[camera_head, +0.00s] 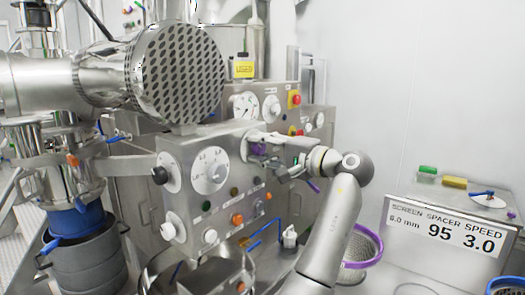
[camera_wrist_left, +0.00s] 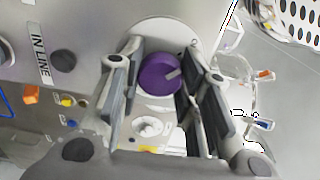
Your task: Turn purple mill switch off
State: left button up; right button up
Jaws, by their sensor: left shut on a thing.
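The purple mill switch is a round purple knob (camera_wrist_left: 160,74) on a pale round dial plate (camera_wrist_left: 168,33), between the fingers in the left wrist view. A light pointer mark on it points toward the upper right of that view. In the head view a bit of the purple knob (camera_head: 258,149) shows at the right of the steel control panel (camera_head: 190,160), mostly hidden by my gripper. My left gripper (camera_head: 262,146) is shut on the knob; its fingers also show in the left wrist view (camera_wrist_left: 164,88) on both sides of it. My right gripper is not in view.
The panel also has a white dial (camera_head: 209,171), an orange button (camera_head: 237,219) and several small knobs. A big perforated steel drum (camera_head: 183,75) hangs above it. A screen sign (camera_head: 447,237) and a purple-rimmed sieve (camera_head: 366,243) stand at the right.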

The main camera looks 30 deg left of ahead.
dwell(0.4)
pick_arm(q)
jog(key=o, duration=1.1)
jog(key=shift+c, duration=0.2)
jog(key=d, duration=1.2)
jog(key=shift+s, duration=0.45)
